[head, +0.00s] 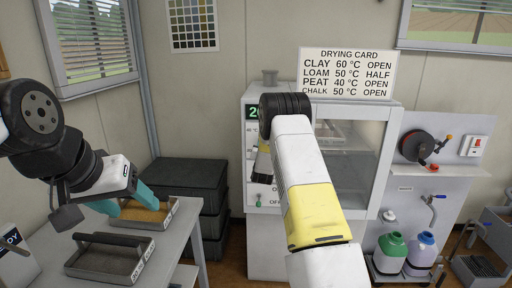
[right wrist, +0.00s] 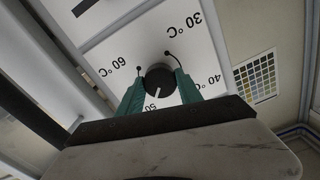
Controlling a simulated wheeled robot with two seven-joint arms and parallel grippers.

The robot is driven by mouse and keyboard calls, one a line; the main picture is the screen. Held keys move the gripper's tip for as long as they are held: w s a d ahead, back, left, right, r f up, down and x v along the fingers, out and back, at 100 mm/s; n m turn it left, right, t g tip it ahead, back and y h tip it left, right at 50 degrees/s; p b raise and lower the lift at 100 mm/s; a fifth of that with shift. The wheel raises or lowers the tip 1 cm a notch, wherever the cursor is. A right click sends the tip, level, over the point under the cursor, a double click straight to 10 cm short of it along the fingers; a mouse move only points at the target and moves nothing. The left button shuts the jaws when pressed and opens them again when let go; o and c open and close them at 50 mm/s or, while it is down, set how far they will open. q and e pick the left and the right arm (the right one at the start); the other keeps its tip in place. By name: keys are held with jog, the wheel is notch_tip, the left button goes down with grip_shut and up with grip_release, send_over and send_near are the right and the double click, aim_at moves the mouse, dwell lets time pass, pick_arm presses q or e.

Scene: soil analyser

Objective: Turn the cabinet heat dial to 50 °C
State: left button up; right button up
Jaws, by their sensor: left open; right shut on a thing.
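The heat dial (right wrist: 159,77) is a black knob with a white pointer line on the cabinet's white panel, seen in the right wrist view. The scale around it reads 30, 40, 50 and 60 °C; the pointer is directed at or very near the 50 mark. My right gripper (right wrist: 158,86) has its teal fingers on either side of the knob, shut on it. The drying cabinet (head: 268,245) stands in the middle. My left gripper (head: 129,203) is open at a soil tray (head: 163,225) on the left table; contact is unclear.
A drying card (head: 347,73) on the cabinet lists clay 60, loam 50, peat 40, chalk 50 °C. A second handled tray (head: 83,265) is on the left table. Dark crates (head: 185,172) stand behind it. Bottles (head: 391,250) stand right of the cabinet.

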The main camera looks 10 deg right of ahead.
jog(key=shift+f, duration=0.2)
jog(key=o, duration=1.4)
jog(key=shift+r, duration=0.1)
jog(key=shift+c, duration=0.2)
jog(key=v, duration=0.7)
jog(key=shift+s, duration=0.4)
jog(key=shift+a, duration=0.15)
